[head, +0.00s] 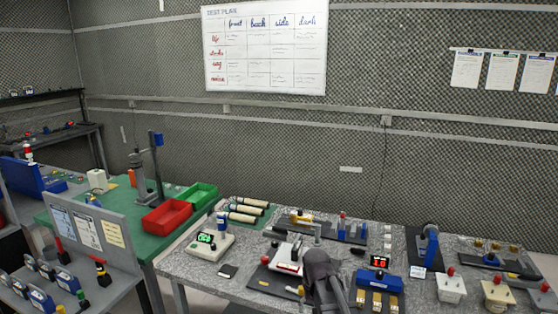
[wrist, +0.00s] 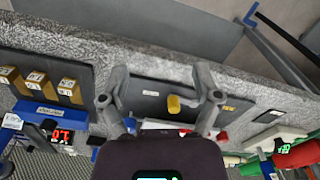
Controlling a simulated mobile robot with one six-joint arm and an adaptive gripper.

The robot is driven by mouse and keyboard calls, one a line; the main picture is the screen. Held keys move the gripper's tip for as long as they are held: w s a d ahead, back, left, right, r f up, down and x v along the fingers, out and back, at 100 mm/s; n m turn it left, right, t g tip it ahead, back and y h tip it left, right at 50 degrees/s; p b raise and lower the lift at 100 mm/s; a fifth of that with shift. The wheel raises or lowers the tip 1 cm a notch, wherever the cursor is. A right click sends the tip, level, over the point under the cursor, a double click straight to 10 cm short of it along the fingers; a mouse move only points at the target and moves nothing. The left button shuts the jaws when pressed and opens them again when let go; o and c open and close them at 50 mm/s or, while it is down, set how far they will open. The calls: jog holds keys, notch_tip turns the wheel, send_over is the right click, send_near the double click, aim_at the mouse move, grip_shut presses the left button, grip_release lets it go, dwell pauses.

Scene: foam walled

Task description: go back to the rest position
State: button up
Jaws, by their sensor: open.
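My gripper (wrist: 162,92) is open in the wrist view, its two grey fingers spread apart with nothing held. Below it is a dark plate (wrist: 150,88) with a small yellow knob (wrist: 175,104), which appears between the fingers. The gap in height between fingers and knob is hard to judge. In the head view my dark grey arm reaches over the front of the speckled bench (head: 205,272), beside a white device with a red part (head: 288,258). The fingertips cannot be made out there.
A red-digit display (head: 379,262) and brass blocks (head: 377,300) stand just right of my arm. A green-display meter (head: 207,240) stands left. Red (head: 167,217) and green (head: 200,195) bins sit on the green table. Small fixtures crowd the bench; the space above looks clear.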

jog(key=s+d+f+b, duration=0.2)
jog(key=s+d+f, duration=0.1)
jog(key=s+d, duration=0.4)
jog(key=s, duration=0.3)
jog(key=shift+s+f+b, duration=0.35)
jog(key=shift+f, duration=0.05)
jog(key=shift+a, duration=0.1)
dwell(1.7)
